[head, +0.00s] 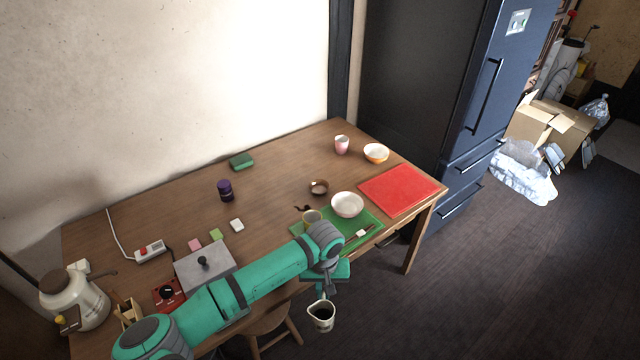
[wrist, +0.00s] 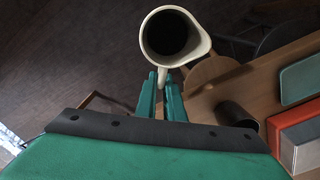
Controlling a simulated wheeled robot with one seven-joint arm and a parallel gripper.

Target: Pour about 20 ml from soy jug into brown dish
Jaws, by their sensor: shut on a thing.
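The soy jug (head: 321,316) is a small cream jug with a spout and dark liquid inside. It also shows in the wrist view (wrist: 147,40), seen from above. My gripper (head: 327,291) is shut on the jug's handle; in the wrist view its teal fingers (wrist: 163,97) close around it. The jug looks about upright and appears off the table's front edge, over the floor. The brown dish (head: 319,187) sits on the table behind the white bowl, well apart from the jug. What is inside the dish is hard to make out.
A dark patch (head: 302,208) lies near the dish. A stool (head: 272,335) stands below.

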